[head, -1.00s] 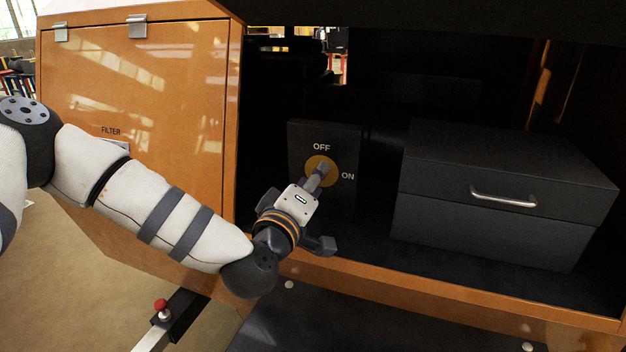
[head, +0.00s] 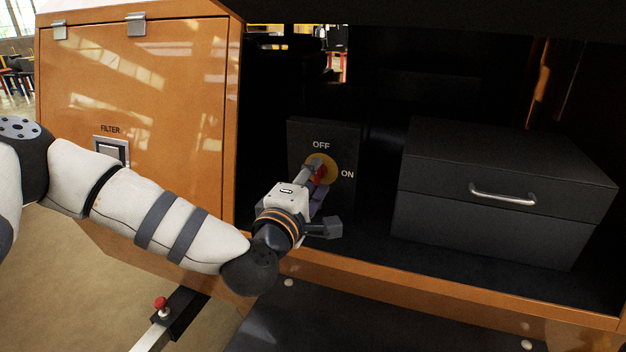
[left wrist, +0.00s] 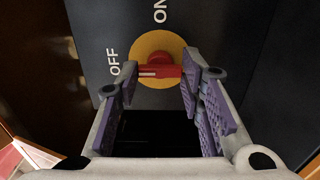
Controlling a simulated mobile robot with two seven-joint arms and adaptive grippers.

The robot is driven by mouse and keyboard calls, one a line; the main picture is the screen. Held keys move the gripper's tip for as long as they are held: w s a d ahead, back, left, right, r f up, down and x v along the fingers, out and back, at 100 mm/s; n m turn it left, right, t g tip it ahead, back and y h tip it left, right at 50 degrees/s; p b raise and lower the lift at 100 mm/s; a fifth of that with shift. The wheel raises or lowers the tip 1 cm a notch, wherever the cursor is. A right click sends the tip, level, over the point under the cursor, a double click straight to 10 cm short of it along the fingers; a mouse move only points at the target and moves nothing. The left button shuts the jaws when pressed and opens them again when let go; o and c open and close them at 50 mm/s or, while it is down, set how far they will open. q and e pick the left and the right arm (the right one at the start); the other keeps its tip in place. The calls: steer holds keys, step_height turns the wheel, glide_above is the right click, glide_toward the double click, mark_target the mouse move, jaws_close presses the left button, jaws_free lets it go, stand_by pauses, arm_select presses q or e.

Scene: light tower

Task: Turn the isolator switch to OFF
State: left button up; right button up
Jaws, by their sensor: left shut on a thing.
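The isolator switch is a red handle (head: 321,176) on a round yellow plate (head: 331,165), on a dark box (head: 345,138) marked OFF above and ON to the right. My left gripper (head: 317,171) is at the handle, shut on it, and hides part of it. In the left wrist view, the red handle (left wrist: 160,71) lies between the purple-padded fingers of the gripper (left wrist: 150,80). Its bar lies sideways there, with a white line at its left end, towards the OFF label (left wrist: 115,62). My right gripper is not in view.
A dark drawer unit (head: 500,200) with a metal handle stands right of the switch box. An orange cabinet panel (head: 140,80) marked FILTER is on the left. The orange front ledge (head: 430,290) runs below the opening.

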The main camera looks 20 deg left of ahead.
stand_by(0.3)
arm_select(q)
steer(key=o, duration=1.2)
steer(key=shift+c, duration=0.2)
steer(key=s, duration=1.2)
steer(key=shift+a, duration=0.15)
